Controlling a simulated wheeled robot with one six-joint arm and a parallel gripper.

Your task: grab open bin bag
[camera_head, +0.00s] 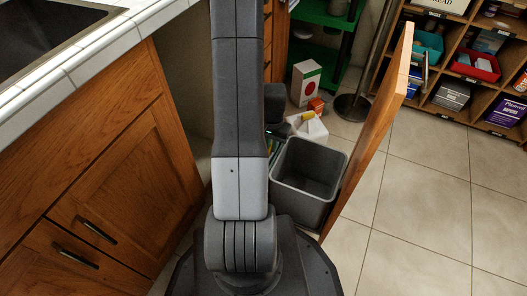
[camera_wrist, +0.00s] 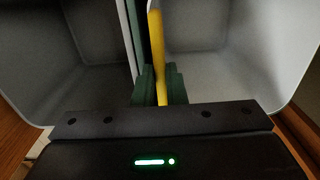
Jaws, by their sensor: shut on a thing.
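A pale, open-mouthed bin bag or lined bin (camera_wrist: 270,50) fills the right of the wrist view; in the head view its white top (camera_head: 312,130) shows beside my arm with a bit of yellow on it. A yellow strip (camera_wrist: 157,45) runs along its left edge, and I take it for part of the bag. My gripper (camera_wrist: 160,82), with green finger pads, is shut on this strip. In the head view my arm hides most of the gripper. A grey bin (camera_head: 313,178) stands open and empty in front of the white one; its inside shows at left in the wrist view (camera_wrist: 85,50).
A wooden panel (camera_head: 375,135) stands upright just right of the bins. A wooden cabinet (camera_head: 125,165) under a tiled counter is at left. A white carton (camera_head: 305,82), a green shelf (camera_head: 330,28) and filled wooden shelves (camera_head: 425,98) are behind. Tiled floor (camera_head: 425,210) at right is clear.

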